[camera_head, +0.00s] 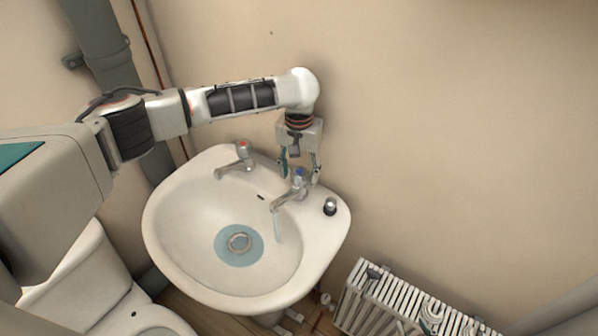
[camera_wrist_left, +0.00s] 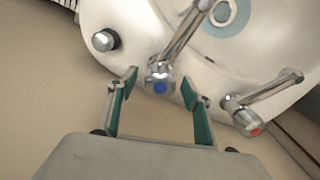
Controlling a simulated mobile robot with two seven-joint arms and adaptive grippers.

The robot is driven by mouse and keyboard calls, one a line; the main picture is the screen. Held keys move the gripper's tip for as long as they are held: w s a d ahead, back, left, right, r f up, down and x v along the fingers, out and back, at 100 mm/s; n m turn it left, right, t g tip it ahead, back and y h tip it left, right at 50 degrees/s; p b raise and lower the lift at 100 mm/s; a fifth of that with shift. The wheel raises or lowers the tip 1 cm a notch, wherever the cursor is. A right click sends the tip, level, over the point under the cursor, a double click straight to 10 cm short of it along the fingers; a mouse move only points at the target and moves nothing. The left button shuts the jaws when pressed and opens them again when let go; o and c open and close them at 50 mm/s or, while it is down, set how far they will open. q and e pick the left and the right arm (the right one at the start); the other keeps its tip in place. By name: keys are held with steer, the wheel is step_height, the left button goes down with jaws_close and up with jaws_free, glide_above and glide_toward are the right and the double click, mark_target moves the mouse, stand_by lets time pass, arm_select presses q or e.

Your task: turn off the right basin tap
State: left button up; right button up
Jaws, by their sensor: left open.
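The right basin tap (camera_head: 298,184) is chrome with a blue mark on its knob, and a thin stream of water runs from its spout into the basin (camera_head: 170,220). A pool of bluish water lies around the drain. My left gripper (camera_head: 300,172) is open just above and behind this tap. In the left wrist view the blue-marked tap knob (camera_wrist_left: 160,80) sits just beyond and between the fingertips of my left gripper (camera_wrist_left: 160,84), with a gap to each finger. The left tap (camera_head: 242,158) has a red mark, and it also shows in the left wrist view (camera_wrist_left: 245,117). My right gripper does not show.
A small dark, chrome-topped fitting (camera_head: 330,206) stands on the basin's right rim. The wall (camera_head: 450,120) is close behind my left gripper. A white radiator (camera_head: 400,305) is at the lower right, and a toilet (camera_head: 80,280) at the lower left.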

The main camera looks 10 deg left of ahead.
arm_select(q)
steer(key=c, duration=1.1)
steer(key=shift+m, duration=0.3)
steer(key=m, duration=0.9)
steer(key=shift+m, duration=0.4)
steer(key=m, duration=1.2)
steer(key=shift+r+m, duration=0.1)
steer(key=shift+m, duration=0.6)
